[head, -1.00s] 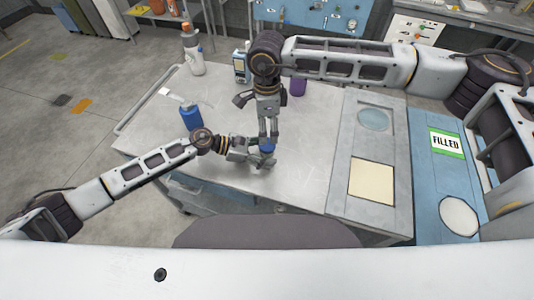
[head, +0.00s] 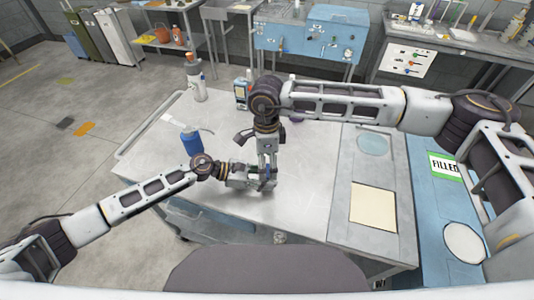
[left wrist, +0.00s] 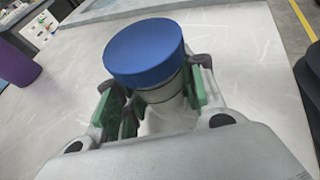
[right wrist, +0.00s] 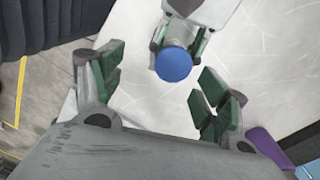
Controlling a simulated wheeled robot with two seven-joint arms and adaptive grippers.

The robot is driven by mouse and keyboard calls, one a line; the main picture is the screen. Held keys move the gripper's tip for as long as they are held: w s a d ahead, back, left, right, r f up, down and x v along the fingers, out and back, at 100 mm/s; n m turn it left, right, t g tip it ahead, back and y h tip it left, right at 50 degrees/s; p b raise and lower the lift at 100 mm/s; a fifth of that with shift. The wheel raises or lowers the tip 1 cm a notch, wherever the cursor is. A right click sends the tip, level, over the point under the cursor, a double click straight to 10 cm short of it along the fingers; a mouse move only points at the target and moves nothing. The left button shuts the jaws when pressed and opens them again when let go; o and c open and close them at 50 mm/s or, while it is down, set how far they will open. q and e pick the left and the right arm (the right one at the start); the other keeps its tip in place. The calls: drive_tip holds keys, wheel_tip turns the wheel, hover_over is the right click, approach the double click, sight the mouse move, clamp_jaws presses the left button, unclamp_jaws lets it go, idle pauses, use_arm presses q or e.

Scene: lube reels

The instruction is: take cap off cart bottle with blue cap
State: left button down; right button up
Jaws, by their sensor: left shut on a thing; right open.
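The bottle's blue cap (left wrist: 145,52) sits on a pale neck (left wrist: 163,92) in the left wrist view. My left gripper (left wrist: 150,100) is shut around the bottle just below the cap. The cap also shows in the right wrist view (right wrist: 173,64), seen from above. My right gripper (right wrist: 160,85) is open, its two fingers spread on either side of the cap without visible contact. In the head view my left gripper (head: 258,183) and right gripper (head: 266,178) meet over the cart's top, and they mostly hide the bottle.
The metal cart top (head: 230,135) is largely clear. A blue bottle (head: 191,143) stands at left, a white bottle (head: 197,80) and a small blue-grey device (head: 241,95) behind. A purple item (right wrist: 266,147) lies near my right gripper. A panel with cream square (head: 373,206) is at right.

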drive_tip(key=r+m, duration=0.1)
drive_tip(key=m, duration=0.3)
drive_tip(key=w+a+r+m, duration=0.1)
drive_tip(key=m, duration=0.4)
drive_tip(key=r+m+y, duration=0.1)
drive_tip(key=m, duration=0.3)
drive_tip(key=shift+w+a+t, duration=0.15)
drive_tip(key=shift+a+t, duration=0.15)
drive_tip(key=shift+a, duration=0.05)
drive_tip(key=m, duration=0.2)
drive_tip(key=d+m, duration=0.1)
drive_tip(key=m, duration=0.2)
drive_tip(key=shift+w, duration=0.2)
drive_tip(key=m, duration=0.4)
drive_tip(key=shift+d+m+h, duration=0.3)
drive_tip(key=shift+h, duration=0.1)
drive_tip(key=shift+d+m, duration=0.15)
drive_tip(key=shift+m, duration=2.05)
